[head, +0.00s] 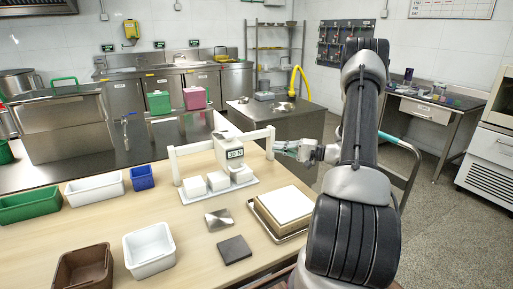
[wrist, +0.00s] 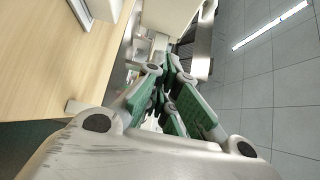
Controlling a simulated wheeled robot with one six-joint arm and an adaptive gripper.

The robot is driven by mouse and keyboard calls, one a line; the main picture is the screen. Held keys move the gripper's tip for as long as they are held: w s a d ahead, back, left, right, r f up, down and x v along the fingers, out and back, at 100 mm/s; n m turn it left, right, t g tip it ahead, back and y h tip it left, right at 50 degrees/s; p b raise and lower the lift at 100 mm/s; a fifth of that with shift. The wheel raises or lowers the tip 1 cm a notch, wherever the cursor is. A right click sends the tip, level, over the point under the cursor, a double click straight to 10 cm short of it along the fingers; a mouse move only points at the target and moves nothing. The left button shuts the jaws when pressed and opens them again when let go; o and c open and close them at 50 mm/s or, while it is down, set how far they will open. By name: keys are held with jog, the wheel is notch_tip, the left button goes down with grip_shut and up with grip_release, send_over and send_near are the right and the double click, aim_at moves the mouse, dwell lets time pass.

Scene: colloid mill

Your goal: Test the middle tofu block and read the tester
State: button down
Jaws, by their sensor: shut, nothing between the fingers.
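The tester (head: 235,153) is a white frame with a boxy head and a small display, standing on the wooden table; the display's digits are too small to read surely. Three white tofu blocks stand in a row on a white tray (head: 192,198) beneath it. The middle tofu block (head: 218,182) is between the other two, near the tester head; I cannot tell if they touch. My gripper (head: 284,148) is shut and empty, just right of the tester's right post. In the wrist view its green-padded fingers (wrist: 170,66) converge; the blocks are not recognisable there.
A white slab (head: 286,205) on a tray, a metal plate (head: 218,219) and a dark square (head: 234,250) lie in front. A white bin (head: 149,250), a brown bin (head: 84,268) and a green bin (head: 30,206) stand left. Bare tabletop lies between.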

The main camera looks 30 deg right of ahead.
jog(key=x, duration=0.4)
jog(key=s+a+x, duration=0.1)
jog(key=x, duration=0.3)
jog(key=s+a+x, duration=0.1)
jog(key=x, duration=0.3)
jog(key=shift+w+a, duration=0.15)
jog(key=shift+a, duration=0.1)
